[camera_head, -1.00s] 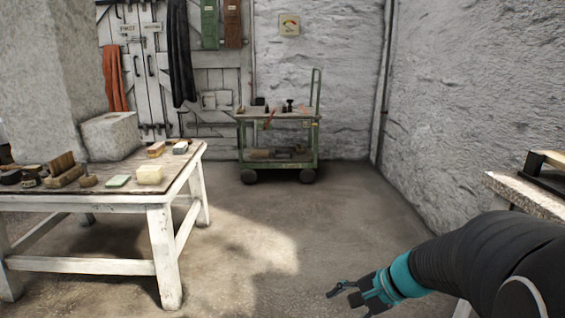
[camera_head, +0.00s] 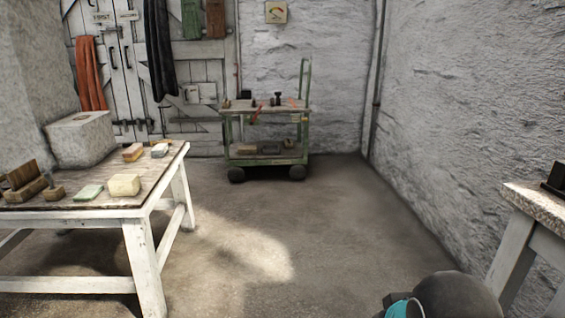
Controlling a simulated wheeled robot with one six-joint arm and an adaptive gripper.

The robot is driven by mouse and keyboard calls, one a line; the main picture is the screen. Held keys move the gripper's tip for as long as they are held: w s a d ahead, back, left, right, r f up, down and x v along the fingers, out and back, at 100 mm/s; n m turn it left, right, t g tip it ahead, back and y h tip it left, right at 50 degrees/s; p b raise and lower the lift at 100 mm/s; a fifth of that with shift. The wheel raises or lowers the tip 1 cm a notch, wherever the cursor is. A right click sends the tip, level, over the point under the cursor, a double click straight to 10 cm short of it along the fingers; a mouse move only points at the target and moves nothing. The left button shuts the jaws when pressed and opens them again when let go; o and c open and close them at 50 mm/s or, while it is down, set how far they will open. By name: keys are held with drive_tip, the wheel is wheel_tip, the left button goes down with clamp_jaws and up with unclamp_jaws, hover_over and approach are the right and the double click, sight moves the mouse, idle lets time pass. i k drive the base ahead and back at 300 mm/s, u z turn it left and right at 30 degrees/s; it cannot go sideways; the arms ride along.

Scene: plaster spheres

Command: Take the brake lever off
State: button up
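A green trolley (camera_head: 228,130) with a tall handle at its right stands by the far wall, on dark wheels. A thin red lever (camera_head: 255,114), which looks like the brake lever, slants at the front edge of its top shelf, left of the middle. It is too small to tell how it is fixed. My gripper (camera_head: 393,300) is at the bottom edge, far from the trolley. Only its dark base beside my teal wrist shows; its fingertips are cut off, so its opening is hidden.
A white-legged table (camera_head: 140,262) with blocks stands at the left. A pale-topped bench (camera_head: 540,203) is at the right, near my arm. Between them, open concrete floor (camera_head: 300,215) leads to the trolley. Small items lie on both trolley shelves.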

sight(262, 104)
drive_tip(key=z, duration=0.4)
drive_tip(key=i, duration=3.5)
drive_tip(key=u, duration=1.6)
drive_tip(key=i, duration=0.8)
drive_tip(key=u, duration=0.6)
